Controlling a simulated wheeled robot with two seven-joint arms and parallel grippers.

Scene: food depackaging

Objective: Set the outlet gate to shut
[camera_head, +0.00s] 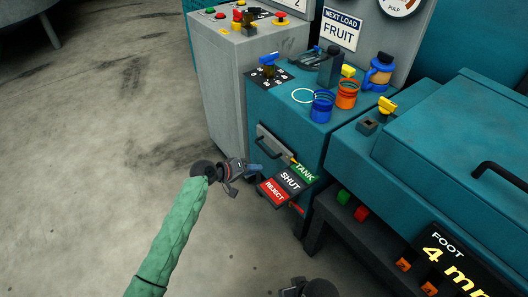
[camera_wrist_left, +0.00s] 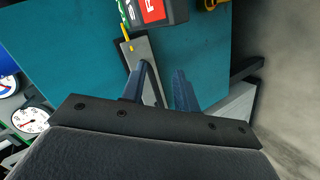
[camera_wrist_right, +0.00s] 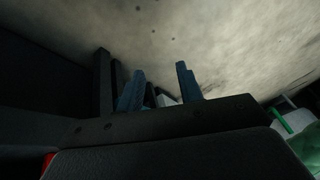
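The outlet gate's label block (camera_head: 287,183) shows green TANK, dark SHUT and red REJECT on the teal cabinet's front. Its edge also shows in the left wrist view (camera_wrist_left: 160,10). A grey lever (camera_wrist_left: 142,68) with a yellow pointer (camera_wrist_left: 127,38) lies beside it; the pointer is at the green TANK end. My left gripper (camera_head: 254,173) is left of the labels, near the lever. In the left wrist view its blue fingers (camera_wrist_left: 162,75) are apart, the left one overlapping the lever; contact is unclear. My right gripper (camera_wrist_right: 160,80) is open and empty above the floor.
Blue (camera_head: 322,106) and orange (camera_head: 346,94) cups and a blue-orange jar (camera_head: 379,72) stand on the cabinet top. A teal machine (camera_head: 450,140) with a black handle is at the right. The grey floor (camera_head: 110,130) at left is open.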

